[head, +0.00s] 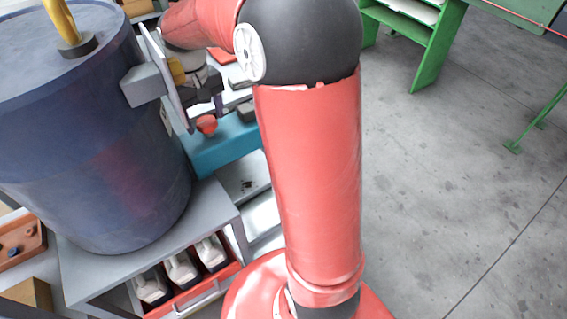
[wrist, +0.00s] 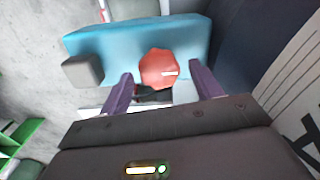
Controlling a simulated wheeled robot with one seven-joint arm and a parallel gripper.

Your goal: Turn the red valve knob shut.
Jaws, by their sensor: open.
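The red valve knob (wrist: 159,68) shows in the wrist view as a rounded red shape with a small white mark, in front of a light blue block (wrist: 100,40). In the head view the knob (head: 207,124) is small and partly hidden beside my gripper. My gripper (wrist: 160,88) is open, with its two purple fingers apart. In the wrist view the knob lies between and just beyond the fingertips. I cannot tell whether either finger touches it. In the head view my arm and wrist hide most of the gripper.
A large dark blue barrel (head: 90,130) stands on a grey shelf unit (head: 215,205) close to my gripper's left. The blue block (head: 222,146) sits below the gripper. Green racks (head: 435,45) stand at the back right. The grey floor (head: 460,190) at right is mostly clear.

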